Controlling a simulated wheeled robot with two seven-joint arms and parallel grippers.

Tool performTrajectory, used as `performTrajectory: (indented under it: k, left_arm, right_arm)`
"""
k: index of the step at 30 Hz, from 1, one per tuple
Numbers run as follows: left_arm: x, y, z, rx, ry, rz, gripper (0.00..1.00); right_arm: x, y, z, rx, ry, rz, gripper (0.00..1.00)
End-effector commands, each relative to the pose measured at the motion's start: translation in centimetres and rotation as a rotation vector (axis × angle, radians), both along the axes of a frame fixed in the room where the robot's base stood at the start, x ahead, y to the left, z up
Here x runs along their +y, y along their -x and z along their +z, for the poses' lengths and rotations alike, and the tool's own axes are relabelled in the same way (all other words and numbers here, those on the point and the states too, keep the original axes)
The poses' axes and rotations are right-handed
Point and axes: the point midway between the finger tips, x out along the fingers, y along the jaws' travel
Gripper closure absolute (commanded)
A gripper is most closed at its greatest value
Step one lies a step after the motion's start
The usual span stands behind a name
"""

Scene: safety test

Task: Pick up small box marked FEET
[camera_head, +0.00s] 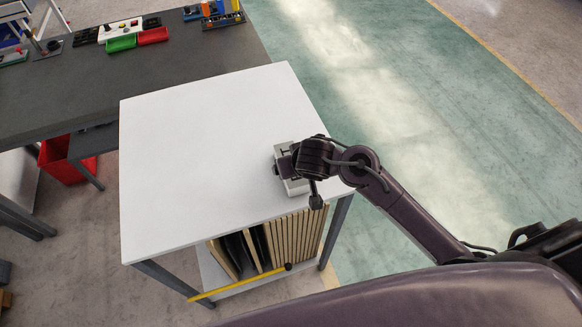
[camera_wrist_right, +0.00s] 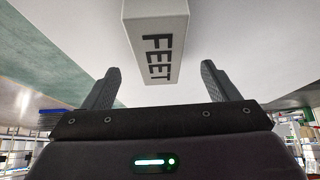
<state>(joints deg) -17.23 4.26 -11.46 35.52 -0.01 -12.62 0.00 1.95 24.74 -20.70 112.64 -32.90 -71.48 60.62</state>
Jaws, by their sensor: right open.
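A small white box marked FEET (camera_head: 297,187) lies near the right edge of a white tabletop (camera_head: 200,150). My right arm partly covers it in the head view. In the right wrist view the box (camera_wrist_right: 156,38) shows its dark FEET lettering. My right gripper (camera_head: 286,163) is at the box; its open fingers also show in the right wrist view (camera_wrist_right: 159,80). The near end of the box appears between the two fingers, with a gap on each side. My left gripper is not in view.
The rest of the white tabletop is clear. A dark workbench (camera_head: 60,95) adjoins at the left, with green (camera_head: 121,43) and red (camera_head: 153,36) trays on it. Slatted wooden panels (camera_head: 295,240) stand under the white top. Open floor lies to the right.

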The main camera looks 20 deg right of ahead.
Motion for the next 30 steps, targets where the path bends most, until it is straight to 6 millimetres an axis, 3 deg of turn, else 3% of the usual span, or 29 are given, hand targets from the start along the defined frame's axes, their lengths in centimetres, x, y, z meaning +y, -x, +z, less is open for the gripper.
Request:
performTrajectory:
  k: [12,21,30]
  left_arm:
    - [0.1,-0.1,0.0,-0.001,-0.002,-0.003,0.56]
    - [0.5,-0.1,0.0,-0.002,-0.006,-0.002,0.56]
    - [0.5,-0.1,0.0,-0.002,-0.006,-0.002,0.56]
  right_arm:
    - [-0.1,-3.2,-4.5,0.0,0.003,-0.002,0.19]
    - [0.0,-3.5,-5.0,-0.001,0.001,-0.001,0.19]
    - [0.0,-3.5,-5.0,0.0,0.001,-0.001,0.57]
